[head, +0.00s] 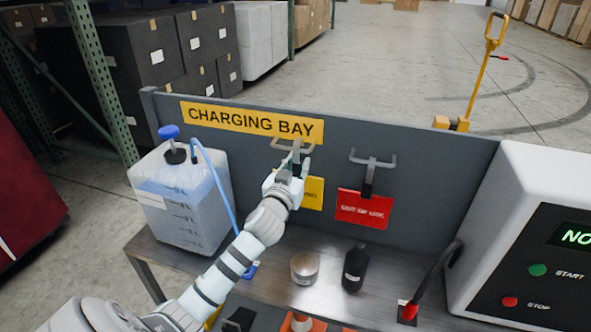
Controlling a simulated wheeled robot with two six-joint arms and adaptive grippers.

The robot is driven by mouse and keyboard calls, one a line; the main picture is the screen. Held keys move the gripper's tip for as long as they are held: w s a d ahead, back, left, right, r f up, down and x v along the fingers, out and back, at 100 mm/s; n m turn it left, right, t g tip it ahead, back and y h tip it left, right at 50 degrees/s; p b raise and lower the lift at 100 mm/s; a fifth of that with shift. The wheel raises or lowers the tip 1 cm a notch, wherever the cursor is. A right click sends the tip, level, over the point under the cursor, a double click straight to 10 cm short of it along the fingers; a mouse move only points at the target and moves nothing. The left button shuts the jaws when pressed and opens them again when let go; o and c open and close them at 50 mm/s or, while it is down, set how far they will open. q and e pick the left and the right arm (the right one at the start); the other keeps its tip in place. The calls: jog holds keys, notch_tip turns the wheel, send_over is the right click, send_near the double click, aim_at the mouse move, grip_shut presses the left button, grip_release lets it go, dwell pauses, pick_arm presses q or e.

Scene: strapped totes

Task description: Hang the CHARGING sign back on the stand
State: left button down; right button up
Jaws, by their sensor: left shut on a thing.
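A yellow sign (314,193) hangs against the grey back panel, partly hidden behind my left gripper; its lettering is too small to read. My left gripper (295,165) is shut on the upper part of this sign, just below the left grey double hook (279,145). I cannot tell whether the sign's strap is over the hook or only in front of it. A red sign (364,210) hangs by a dark strap from the right double hook (373,158). My right gripper is out of view.
The panel (420,165) carries a yellow CHARGING BAY plate (252,122). On the bench (390,270) are a jug (180,200) with a blue hose, a round tin (305,268) and a black bottle (354,268). A white charger (545,215) stands right.

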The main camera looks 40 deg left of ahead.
pick_arm(q)
jog(key=shift+f+b, duration=0.35)
jog(key=shift+f, duration=0.35)
jog(key=c, duration=1.3)
grip_release()
